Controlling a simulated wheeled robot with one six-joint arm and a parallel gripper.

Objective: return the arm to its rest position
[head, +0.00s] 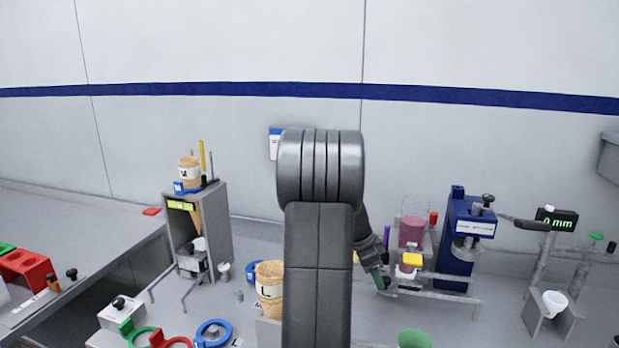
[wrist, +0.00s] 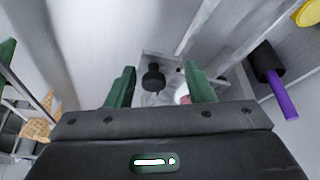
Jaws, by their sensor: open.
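My arm rises through the middle of the head view and bends over at a grey joint. My gripper (head: 380,279) shows only in part there, low and right of the arm, near a small vessel with a yellow top (head: 411,261). In the wrist view my gripper (wrist: 159,85) has its two green fingers spread apart. No object is held between them. Beyond the fingers lie a black knob (wrist: 153,78) and a grey stand. Whether the fingers touch anything cannot be told.
A beaker of pink liquid (head: 412,232) and a blue press (head: 464,240) stand right of my gripper. A grey stand with a cup on top (head: 213,225) is farther left. A purple rod (wrist: 277,95) lies right in the wrist view.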

